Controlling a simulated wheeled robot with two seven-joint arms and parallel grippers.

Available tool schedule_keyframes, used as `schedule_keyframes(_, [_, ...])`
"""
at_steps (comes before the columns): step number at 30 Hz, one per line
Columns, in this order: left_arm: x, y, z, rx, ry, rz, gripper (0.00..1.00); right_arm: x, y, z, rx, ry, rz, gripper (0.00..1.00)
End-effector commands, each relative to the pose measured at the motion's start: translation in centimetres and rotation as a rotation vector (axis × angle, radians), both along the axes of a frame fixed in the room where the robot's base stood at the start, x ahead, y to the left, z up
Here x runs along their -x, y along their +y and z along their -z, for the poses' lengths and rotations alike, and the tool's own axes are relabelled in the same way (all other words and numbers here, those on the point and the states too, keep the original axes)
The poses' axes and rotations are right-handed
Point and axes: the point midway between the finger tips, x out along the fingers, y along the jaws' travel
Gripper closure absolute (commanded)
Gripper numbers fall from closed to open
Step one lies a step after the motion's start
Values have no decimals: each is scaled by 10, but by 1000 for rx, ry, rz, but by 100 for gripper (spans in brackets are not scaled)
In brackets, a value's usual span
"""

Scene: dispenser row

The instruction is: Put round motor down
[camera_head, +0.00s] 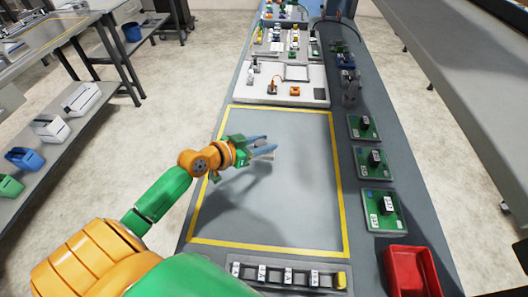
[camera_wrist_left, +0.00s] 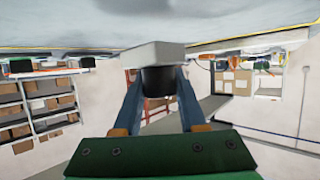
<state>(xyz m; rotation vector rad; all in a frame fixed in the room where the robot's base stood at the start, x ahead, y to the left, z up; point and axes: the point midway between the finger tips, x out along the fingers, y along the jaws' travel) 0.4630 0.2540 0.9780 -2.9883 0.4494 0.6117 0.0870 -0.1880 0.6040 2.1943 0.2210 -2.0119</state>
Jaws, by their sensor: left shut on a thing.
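My left gripper (camera_head: 267,146) reaches in from the left, over the yellow-bordered grey work area (camera_head: 280,205). Its two blue-grey fingers are shut on the round motor. In the left wrist view, the motor is a dark cylinder (camera_wrist_left: 158,82) with a flat light-grey block (camera_wrist_left: 152,54) at its far end, between the fingertips of my left gripper (camera_wrist_left: 160,92). In the head view the motor is small and mostly hidden by the fingers. A broad grey surface lies beyond the block in the wrist view. I cannot tell whether they touch. My right gripper is not in view.
The bordered area is otherwise bare. Green boards with black parts (camera_head: 374,163) line its right side. A white panel (camera_head: 285,85) with small parts lies beyond it. A rack of labelled parts (camera_head: 288,276) is at the near edge, and a red bin (camera_head: 410,272) at near right.

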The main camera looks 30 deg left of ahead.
Motion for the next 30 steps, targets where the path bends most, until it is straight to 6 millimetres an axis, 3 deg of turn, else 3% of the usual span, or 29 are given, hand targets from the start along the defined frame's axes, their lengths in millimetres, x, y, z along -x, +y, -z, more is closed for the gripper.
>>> schedule_keyframes(6, [-6,1,36,3,2,-2,100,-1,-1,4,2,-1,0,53])
schedule_keyframes(17, [-5,1,41,-1,-1,-1,100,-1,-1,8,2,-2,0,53])
schedule_keyframes(18, [-5,1,40,-1,0,-2,49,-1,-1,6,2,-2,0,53])
schedule_keyframes(20, [-5,1,39,-1,1,-2,32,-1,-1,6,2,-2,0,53])
schedule_keyframes(30, [-5,1,36,0,1,-1,30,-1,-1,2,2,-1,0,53])
